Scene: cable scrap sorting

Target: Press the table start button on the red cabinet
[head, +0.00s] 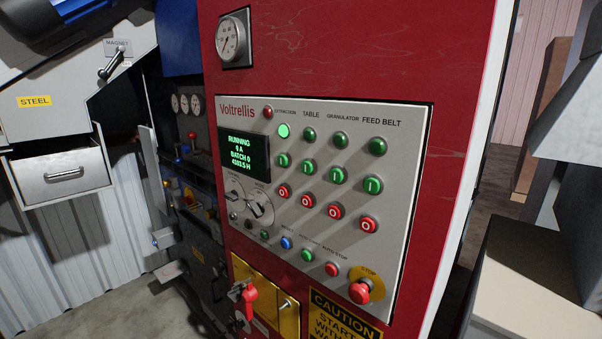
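The red cabinet (340,50) fills the middle of the head view and carries a grey control panel (400,200) marked Voltrellis. The table start button (309,166) is the green one marked I in the second column, under the TABLE label (311,114). The table lamp (309,134) above it is dark green. The table stop button (306,200) below it is red. The extraction lamp (283,130) to the left glows bright green. The display (243,155) reads RUNNING, 0 A, BATCH 0. Neither gripper is in view, and nothing covers the table button.
Green start buttons for extraction (283,160) and granulator (337,175) flank the table button. A red emergency stop (360,292) sits at the panel's lower right. A red-handled switch (246,293) projects below. A STEEL drawer (62,175) stands out at left.

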